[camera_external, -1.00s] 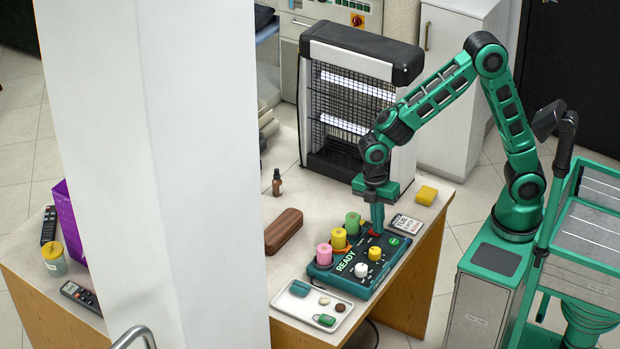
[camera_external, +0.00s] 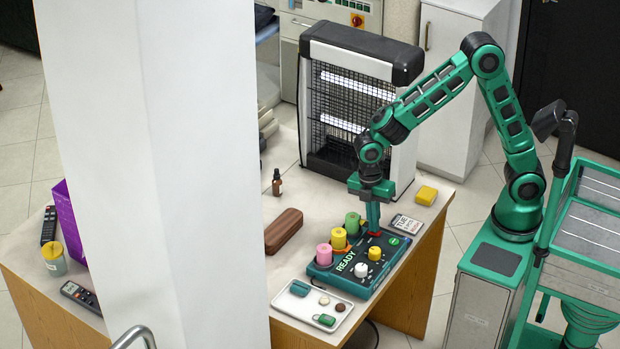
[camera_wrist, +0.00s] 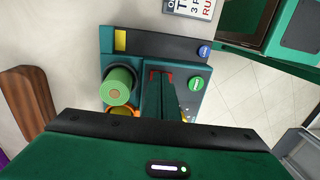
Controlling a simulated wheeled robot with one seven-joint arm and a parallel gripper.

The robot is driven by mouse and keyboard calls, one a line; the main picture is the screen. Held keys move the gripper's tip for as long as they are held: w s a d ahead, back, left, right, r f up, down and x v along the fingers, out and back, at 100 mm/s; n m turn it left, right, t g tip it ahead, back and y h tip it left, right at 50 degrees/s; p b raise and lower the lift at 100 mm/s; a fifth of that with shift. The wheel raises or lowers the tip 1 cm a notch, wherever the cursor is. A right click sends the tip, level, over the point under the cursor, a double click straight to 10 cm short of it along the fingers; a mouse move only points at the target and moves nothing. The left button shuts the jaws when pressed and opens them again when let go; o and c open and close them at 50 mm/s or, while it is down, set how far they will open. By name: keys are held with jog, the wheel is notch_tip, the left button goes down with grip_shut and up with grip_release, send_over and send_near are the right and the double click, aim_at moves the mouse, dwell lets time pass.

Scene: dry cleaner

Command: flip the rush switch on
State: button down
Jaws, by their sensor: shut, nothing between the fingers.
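A dark teal control box (camera_external: 345,268) marked READY sits on the counter. A small red part (camera_external: 375,234), which looks like the switch, is near its far end; in the wrist view it shows as a red edge (camera_wrist: 167,74) by my fingertips. My gripper (camera_external: 373,230) points down, shut and empty, with its tips at the red part. In the wrist view the fingers hide most of it, so I cannot tell its position or whether they touch. A green round button (camera_external: 394,241) is just right of the tips.
Pink (camera_external: 324,255), yellow (camera_external: 339,239) and green (camera_external: 352,224) cylinders stand along the box's left side. Yellow (camera_external: 374,253) and white (camera_external: 361,270) knobs are on top. A printed card (camera_external: 406,224) lies behind. A white tray (camera_external: 287,305) is in front; a heater (camera_external: 348,105) stands at the back.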

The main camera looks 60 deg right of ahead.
notch_tip(320, 180, up, 14)
jog(key=w, duration=0.2)
dwell(0.4)
jog(key=shift+s+f, duration=0.1)
jog(key=shift+s, duration=0.7)
jog(key=f, duration=0.4)
jog(key=s+f, duration=0.1)
jog(key=f, duration=0.8)
jog(key=shift+s+f, duration=0.3)
jog(key=shift+s, duration=0.1)
